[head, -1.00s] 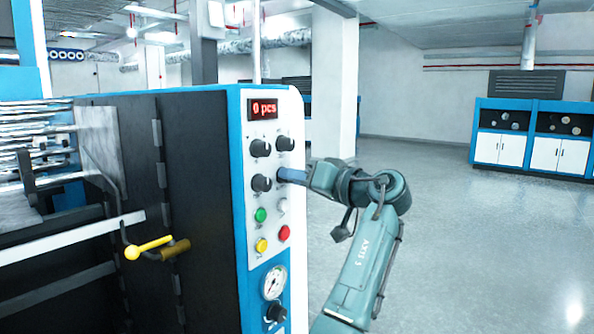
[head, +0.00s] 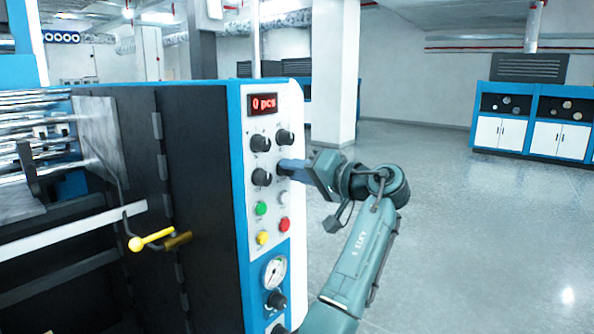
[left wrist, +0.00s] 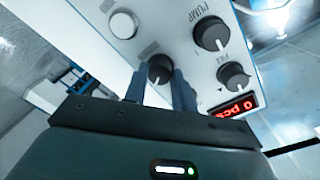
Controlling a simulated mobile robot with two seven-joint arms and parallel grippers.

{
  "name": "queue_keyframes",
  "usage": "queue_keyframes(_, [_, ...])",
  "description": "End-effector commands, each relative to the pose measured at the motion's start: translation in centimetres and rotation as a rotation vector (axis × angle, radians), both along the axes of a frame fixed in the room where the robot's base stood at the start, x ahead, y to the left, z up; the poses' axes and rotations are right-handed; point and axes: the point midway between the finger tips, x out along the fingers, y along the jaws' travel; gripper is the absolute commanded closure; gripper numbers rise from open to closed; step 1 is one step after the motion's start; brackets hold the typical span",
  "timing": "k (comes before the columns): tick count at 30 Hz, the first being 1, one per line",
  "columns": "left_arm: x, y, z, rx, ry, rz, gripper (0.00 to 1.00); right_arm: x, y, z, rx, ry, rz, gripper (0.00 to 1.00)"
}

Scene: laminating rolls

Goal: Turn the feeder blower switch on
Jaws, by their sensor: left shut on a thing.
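The control panel (head: 255,215) of the blue and white machine faces right of centre in the head view. It carries several black rotary knobs, such as the upper left one (head: 261,142). My left gripper (head: 288,168) is at the right knob of the second row and covers most of it. In the left wrist view the fingers stand either side of this black knob (left wrist: 160,68) and are shut on it. Its label is not legible, so I cannot confirm it is the feeder blower switch. My right gripper is not in view.
A knob marked PUMP (left wrist: 210,33) and a white button (left wrist: 124,24) are close to the fingers. Green (head: 261,208), yellow (head: 262,238) and red (head: 285,225) buttons sit lower. A yellow-ended handle (head: 136,244) sticks out left. The floor at right is clear.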

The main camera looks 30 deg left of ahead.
Motion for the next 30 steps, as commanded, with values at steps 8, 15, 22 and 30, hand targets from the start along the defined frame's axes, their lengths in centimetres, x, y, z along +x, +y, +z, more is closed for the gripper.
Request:
queue_keyframes(8, [0.0,0.0,0.1,0.003,-0.001,-0.002,0.66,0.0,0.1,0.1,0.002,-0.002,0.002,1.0])
queue_keyframes(15, [0.0,0.0,0.1,0.002,-0.001,-0.001,0.52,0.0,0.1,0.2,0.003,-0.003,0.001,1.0])
queue_keyframes(22, [0.0,-0.4,0.0,0.0,-0.001,-0.002,0.52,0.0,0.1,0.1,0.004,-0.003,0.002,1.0])
queue_keyframes(30, [-0.4,-4.9,0.0,0.0,-0.002,-0.006,0.52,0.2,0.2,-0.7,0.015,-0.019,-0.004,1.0])
